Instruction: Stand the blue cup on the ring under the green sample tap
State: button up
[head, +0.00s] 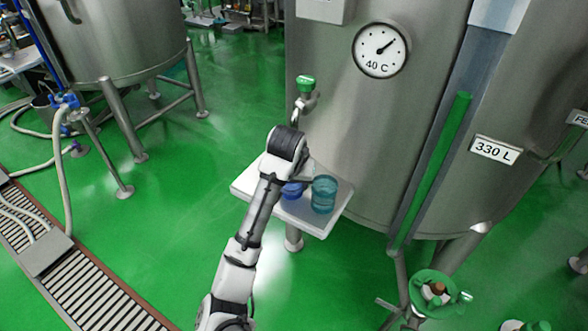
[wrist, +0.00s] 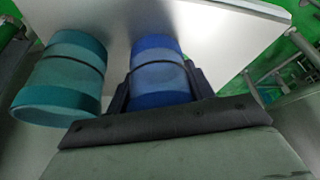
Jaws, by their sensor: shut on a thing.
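The blue cup (head: 293,189) shows partly behind my arm at the white shelf in the head view. In the wrist view the blue cup (wrist: 158,68) is between the two dark fingers of my gripper (wrist: 157,88), which is shut on it. I cannot tell whether its base touches the shelf. The green sample tap (head: 305,84) sticks out from the tank wall above the shelf, with its spout pointing down behind my wrist. I cannot make out the ring; my arm covers part of the shelf.
A teal cup (head: 324,194) stands on the white shelf (head: 334,215) close to the right of the blue cup; in the wrist view the teal cup (wrist: 66,78) is left of my gripper. The tank (head: 345,120) rises behind the shelf. Bare shelf shows at its left.

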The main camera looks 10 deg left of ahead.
jog(key=w, duration=0.2)
jog(key=w+p, duration=0.1)
jog(key=w, duration=0.1)
jog(key=shift+w+a+r, duration=0.15)
jog(key=shift+a, duration=0.05)
jog(key=shift+w+p, duration=0.2)
jog(key=shift+p, duration=0.25)
jog(key=shift+f, duration=0.5)
jog(key=shift+f, duration=0.1)
jog(key=o, duration=0.7)
jog(key=shift+s+r, duration=0.1)
jog(key=shift+r, duration=0.15)
jog(key=s, duration=0.3)
jog(key=s+b, duration=0.1)
jog(key=s, duration=0.3)
jog(key=s+r, duration=0.1)
jog(key=s, duration=0.3)
jog(key=shift+s+d, duration=0.15)
jog(key=shift+d, duration=0.25)
jog(key=shift+s+d, duration=0.1)
jog(key=shift+s, duration=0.4)
